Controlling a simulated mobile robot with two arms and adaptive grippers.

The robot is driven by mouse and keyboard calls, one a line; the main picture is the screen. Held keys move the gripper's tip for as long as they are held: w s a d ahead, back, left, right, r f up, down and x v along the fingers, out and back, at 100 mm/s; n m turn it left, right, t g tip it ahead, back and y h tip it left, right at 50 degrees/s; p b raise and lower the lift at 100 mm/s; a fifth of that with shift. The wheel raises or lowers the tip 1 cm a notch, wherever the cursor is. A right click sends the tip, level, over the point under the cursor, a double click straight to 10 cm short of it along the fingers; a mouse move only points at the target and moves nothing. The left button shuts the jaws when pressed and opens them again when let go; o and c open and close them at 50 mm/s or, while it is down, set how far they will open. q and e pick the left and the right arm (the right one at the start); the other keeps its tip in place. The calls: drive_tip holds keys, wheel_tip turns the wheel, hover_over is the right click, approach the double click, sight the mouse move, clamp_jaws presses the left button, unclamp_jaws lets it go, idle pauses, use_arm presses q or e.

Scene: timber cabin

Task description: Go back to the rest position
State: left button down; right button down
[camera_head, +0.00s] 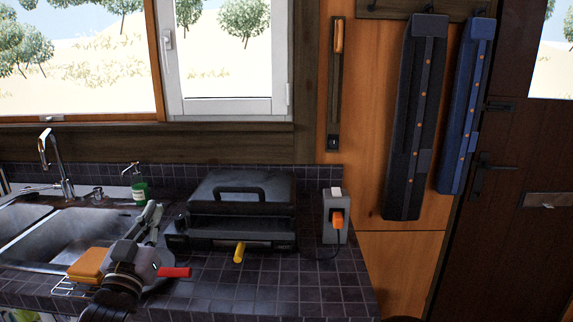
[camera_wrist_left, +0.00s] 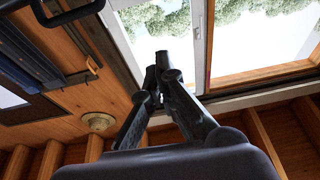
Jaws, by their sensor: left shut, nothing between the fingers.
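My left gripper (camera_head: 147,222) is over the dark tiled counter, between the sink and a black grill (camera_head: 240,207) with a closed lid. Its fingers are together and hold nothing. In the left wrist view, the gripper (camera_wrist_left: 163,62) points up toward the window and ceiling, with nothing between its fingertips. My right gripper is in neither view.
Near my left arm are a steel sink (camera_head: 75,237), an orange sponge (camera_head: 88,263) on a wire rack, a green soap bottle (camera_head: 139,188) and a red object (camera_head: 174,272). A grey socket box (camera_head: 335,215) with an orange plug stands at right.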

use_arm(q)
drive_tip(key=s+d+f+g, duration=0.2)
drive_tip(key=s+f+g, duration=0.3)
drive_tip(key=f, duration=0.7)
drive_tip(key=s+d+f+g, duration=0.1)
drive_tip(key=s+f+g, duration=0.3)
drive_tip(key=s+f, duration=0.55)
drive_tip(key=s+d+f+m+g, duration=0.1)
drive_tip(key=s+d+f+g, duration=0.1)
drive_tip(key=s+f+g, duration=0.55)
drive_tip(key=s+d+f+m+g, duration=0.1)
drive_tip(key=s+f+g, duration=0.1)
drive_tip(key=s+f, duration=1.15)
drive_tip(key=f, duration=0.9)
drive_tip(key=s+f, duration=0.2)
drive_tip(key=f, duration=0.9)
drive_tip(key=s+a+f+g+p, duration=0.1)
drive_tip(key=s+a+f+g, duration=0.1)
drive_tip(key=s+f, duration=1.3)
drive_tip(key=shift+s+a+f+p, duration=0.3)
drive_tip(key=shift+s+a, duration=0.05)
drive_tip(key=shift+s, duration=0.35)
